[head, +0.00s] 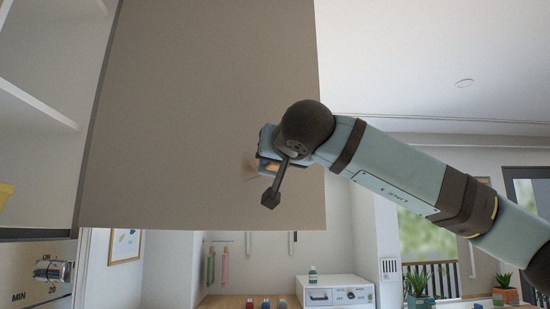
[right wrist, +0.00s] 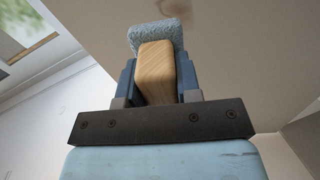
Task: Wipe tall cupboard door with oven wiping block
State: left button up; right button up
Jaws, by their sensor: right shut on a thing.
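The tall cupboard door (head: 200,110) is a large taupe panel filling the upper left of the head view. A faint brownish smudge (head: 249,166) shows on it beside my right gripper (head: 266,157). In the right wrist view my right gripper (right wrist: 157,78) is shut on the wiping block's wooden body (right wrist: 155,75). Its fuzzy light-blue pad (right wrist: 157,35) faces the door (right wrist: 235,50). I cannot tell whether the pad touches the door. A brown mark (right wrist: 172,6) shows on the door just beyond the pad. My left gripper is not in view.
An open cupboard with white shelves (head: 40,110) is left of the door. An oven knob (head: 52,271) sits below it. Under the door are hanging utensils (head: 224,265) and a white appliance (head: 335,291) on the counter. Plants stand at lower right.

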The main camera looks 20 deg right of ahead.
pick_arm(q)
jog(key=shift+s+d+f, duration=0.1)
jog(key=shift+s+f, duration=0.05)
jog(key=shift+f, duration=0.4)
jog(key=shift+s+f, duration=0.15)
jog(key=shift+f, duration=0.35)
pick_arm(e)
jog(key=shift+f, duration=0.2)
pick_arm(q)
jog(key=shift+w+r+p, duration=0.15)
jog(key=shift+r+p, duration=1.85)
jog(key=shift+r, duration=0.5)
pick_arm(e)
jog(key=w+y, duration=0.1)
jog(key=w, duration=0.6)
jog(key=shift+w+d+r+n+y, duration=0.15)
jog(key=shift+d+r+n+y, duration=0.2)
jog(key=shift+d+n, duration=0.1)
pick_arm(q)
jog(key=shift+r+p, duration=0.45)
pick_arm(e)
jog(key=shift+w, duration=1)
jog(key=shift+a, duration=0.1)
jog(key=shift+s+a, duration=0.2)
jog(key=shift+a, duration=1.7)
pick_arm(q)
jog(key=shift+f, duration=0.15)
pick_arm(e)
jog(key=shift+w+a, duration=0.1)
jog(key=shift+w, duration=0.05)
